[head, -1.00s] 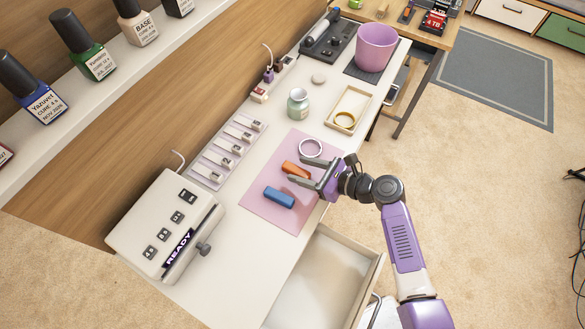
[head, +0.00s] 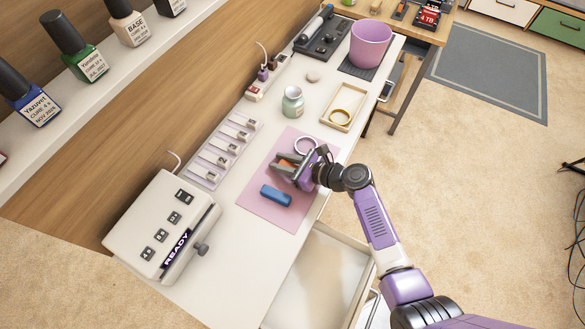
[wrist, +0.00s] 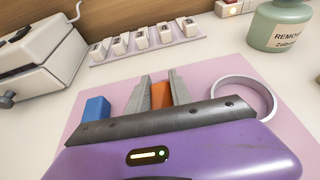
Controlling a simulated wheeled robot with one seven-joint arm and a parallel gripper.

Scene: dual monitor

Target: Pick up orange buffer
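The orange buffer (head: 290,162) lies at the pink mat and shows between my fingers in the head view. It also shows in the wrist view (wrist: 161,92), with one finger close against each side; most of it is hidden. My gripper (head: 280,163) is low over the mat, and its fingers (wrist: 160,95) look shut on the buffer. I cannot see any gap under the buffer. The blue buffer (head: 276,195) lies beside it on the pink mat (head: 257,209), left of my fingers in the wrist view (wrist: 96,107).
A white ring (head: 305,145) lies just beyond my gripper. A remover jar (head: 292,103) and a tray with a gold ring (head: 336,121) stand farther back. A white READY machine (head: 160,225) stands at the near left. An open drawer (head: 318,270) is below the table edge.

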